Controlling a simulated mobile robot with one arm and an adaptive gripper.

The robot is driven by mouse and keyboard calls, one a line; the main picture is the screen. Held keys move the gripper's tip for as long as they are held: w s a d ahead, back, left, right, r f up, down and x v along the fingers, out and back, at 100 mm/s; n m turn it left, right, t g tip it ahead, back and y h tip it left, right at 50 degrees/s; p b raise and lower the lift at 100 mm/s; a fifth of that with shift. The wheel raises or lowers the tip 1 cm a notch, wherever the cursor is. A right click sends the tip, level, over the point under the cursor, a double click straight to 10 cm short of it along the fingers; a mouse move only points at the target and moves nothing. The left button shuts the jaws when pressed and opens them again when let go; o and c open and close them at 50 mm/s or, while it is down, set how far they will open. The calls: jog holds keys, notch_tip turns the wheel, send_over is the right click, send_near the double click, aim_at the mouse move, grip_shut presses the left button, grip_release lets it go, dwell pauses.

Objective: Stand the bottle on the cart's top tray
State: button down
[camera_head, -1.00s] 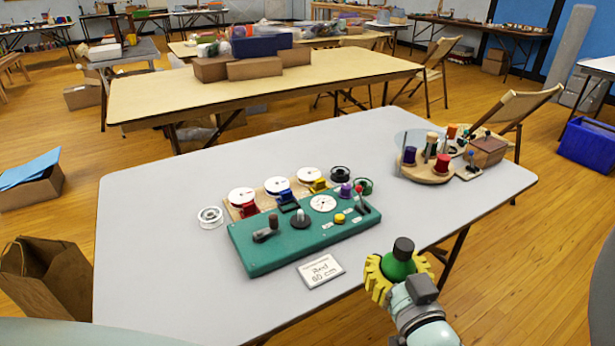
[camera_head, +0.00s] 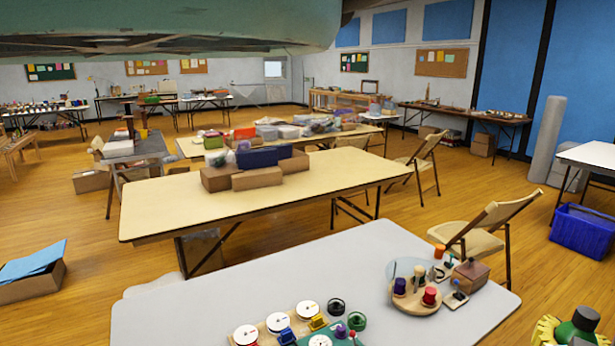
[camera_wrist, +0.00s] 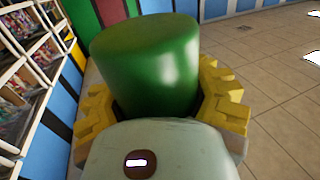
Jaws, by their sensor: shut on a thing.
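A green bottle (camera_head: 577,331) with a dark cap shows at the bottom right corner of the head view, partly cut off by the frame edge. My gripper (camera_wrist: 158,100) has yellow ridged fingers, and they are shut around the bottle. In the wrist view the smooth green bottle (camera_wrist: 150,62) fills the middle, with a finger on either side. The bottle looks roughly upright in the head view, to the right of the near grey table (camera_head: 220,300). I cannot make out a cart with a top tray in either view.
The near table holds a round wooden board (camera_head: 415,300) with spools and a row of white dials. A folding chair (camera_head: 485,230) stands behind it. A tan table (camera_head: 270,190) carries boxes. A blue bin (camera_head: 583,230) is at the right, with open wooden floor before it.

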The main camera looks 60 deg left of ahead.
jog(key=w+d+r+m+h+p, duration=0.35)
jog(key=d+r+p, duration=0.25)
jog(key=d+r, duration=0.3)
jog(key=s+r+p, duration=0.2)
jog(key=r+p, duration=0.9)
jog(key=p, duration=0.1)
jog(key=s+r+p, duration=0.3)
jog(key=r+p, duration=0.8)
jog(key=p, duration=0.1)
jog(key=s+r+p, duration=0.2)
jog(key=r+p, duration=0.9)
jog(key=p, duration=0.1)
jog(key=shift+s+a+r+t+h+p, duration=0.25)
jog(key=shift+a+r+t+h+p, duration=0.1)
jog(key=shift+r+h, duration=0.1)
jog(key=shift+n, duration=0.25)
